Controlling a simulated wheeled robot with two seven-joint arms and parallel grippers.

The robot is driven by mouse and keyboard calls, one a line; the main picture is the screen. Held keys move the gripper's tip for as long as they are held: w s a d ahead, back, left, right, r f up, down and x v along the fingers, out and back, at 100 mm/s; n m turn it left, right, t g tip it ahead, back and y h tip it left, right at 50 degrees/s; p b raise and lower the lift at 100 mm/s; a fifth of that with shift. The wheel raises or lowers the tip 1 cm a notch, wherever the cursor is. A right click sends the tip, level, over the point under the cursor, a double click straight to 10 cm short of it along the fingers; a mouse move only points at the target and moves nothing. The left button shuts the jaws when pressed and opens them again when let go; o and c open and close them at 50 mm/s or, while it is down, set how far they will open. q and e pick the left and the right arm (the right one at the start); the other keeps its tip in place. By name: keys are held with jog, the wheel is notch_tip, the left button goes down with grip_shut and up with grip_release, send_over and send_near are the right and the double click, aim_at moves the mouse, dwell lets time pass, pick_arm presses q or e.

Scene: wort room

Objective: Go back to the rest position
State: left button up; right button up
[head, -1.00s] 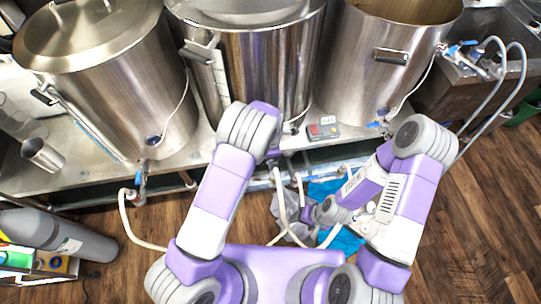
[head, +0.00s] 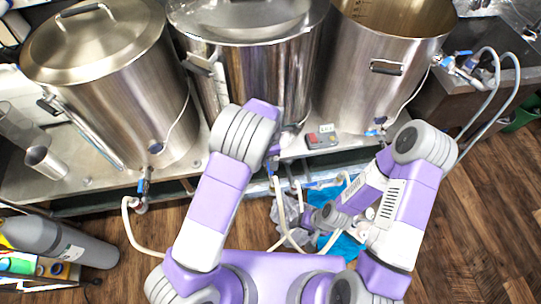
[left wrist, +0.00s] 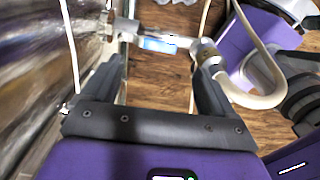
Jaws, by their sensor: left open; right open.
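My right gripper (head: 308,216) is low in the middle of the head view, small and partly covered by its own forearm. It is open, with no object seen in it, above or near a blue cloth and a grey bag. My left gripper is mostly hidden behind its own arm in the head view. In the left wrist view my left gripper (left wrist: 160,72) is open. A metal valve with a blue handle (left wrist: 158,44) and a pale hose (left wrist: 258,88) show beyond and between its fingers; I cannot tell whether they touch.
Three steel kettles (head: 105,85) stand on a metal bench (head: 85,182) ahead. A steel cup (head: 46,161) and a small grey box with a red button (head: 321,138) are on it. Hoses (head: 140,235) hang in front. A gas cylinder (head: 65,240) lies left. Wooden floor is clear at right.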

dwell(0.4)
pick_arm(q)
jog(key=s+a+f+m+h, duration=0.1)
jog(key=s+a+f+m, duration=0.3)
jog(key=s+f+m, duration=0.3)
jog(key=s+a+f+m+h, duration=0.1)
jog(key=s+a+f+m, duration=0.35)
jog(key=s, duration=0.45)
jog(key=s+d+m+h, duration=0.1)
jog(key=s+m+h, duration=0.1)
jog(key=s+m, duration=0.4)
jog(key=shift+s+d+r+m+t, duration=0.2)
jog(key=shift+d+r+m+t, duration=0.15)
jog(key=shift+r+m, duration=0.1)
